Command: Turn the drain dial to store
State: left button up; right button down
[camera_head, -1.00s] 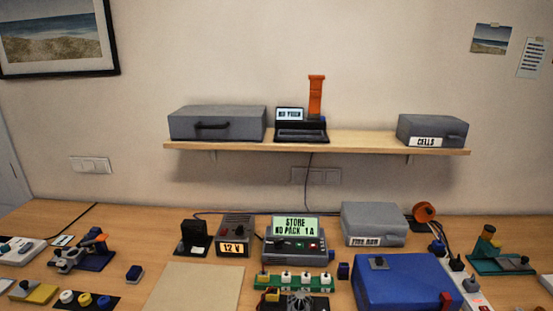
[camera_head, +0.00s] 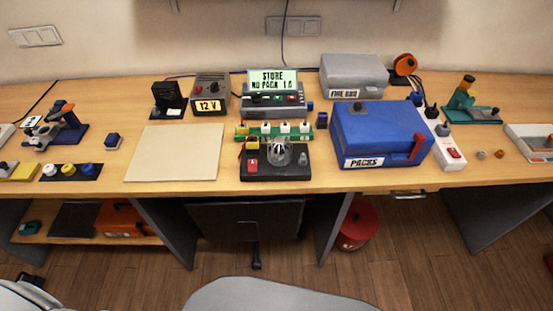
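The charger (camera_head: 274,100) stands at the back middle of the desk, and its lit green screen (camera_head: 272,79) reads STORE, NO PACK, 1 A. Small knobs and buttons line its front panel. In front of it is a green strip (camera_head: 273,131) with several white-topped plugs. A black unit (camera_head: 275,165) with a clear domed fan, a red switch and a yellow part sits at the desk's front edge. No dial label is readable, so I cannot tell which knob is the drain dial or where it points. Neither gripper shows.
A 12 V supply (camera_head: 210,93) is left of the charger. A red bin (camera_head: 358,225) stands below.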

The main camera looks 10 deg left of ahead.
aim_at(302, 161)
jog(key=u, duration=0.05)
jog(key=k, duration=0.45)
jog(key=z, duration=1.3)
jog(key=i, duration=0.55)
jog(key=u, duration=0.5)
